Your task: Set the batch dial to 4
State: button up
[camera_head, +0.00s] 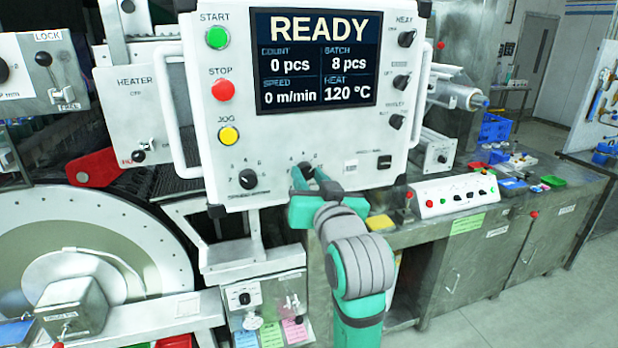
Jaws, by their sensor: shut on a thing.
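The white control panel (325,130) fills the upper middle. Its display (315,58) reads READY, count 0 pcs, batch 8 pcs, speed 0 m/min and heat 120 °C. The batch dial (306,169) is a dark knob at the panel's lower middle, with small numbers around its top. My gripper (304,176) reaches up from below and is shut on this knob. The fingers and wrist cover most of the knob, so its pointer cannot be read.
A similar black knob (248,179) sits left of my gripper. Green START (217,38), red STOP (222,90) and yellow JOG (229,136) buttons line the panel's left side. A black switch (384,162) is to the right. Handles (418,105) flank the panel.

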jog(key=shift+n, duration=0.3)
jog(key=n, duration=0.4)
jog(key=shift+f, duration=0.1)
jog(key=n, duration=0.4)
jog(key=shift+n+y, duration=0.3)
jog(key=n, duration=0.4)
jog(key=shift+d+n, duration=0.1)
jog(key=shift+n, duration=0.3)
jog(key=shift+f+n+y, duration=0.1)
jog(key=shift+n+y, duration=0.2)
jog(key=shift+n, duration=2)
jog(key=o, duration=1)
jog(key=shift+o, duration=0.2)
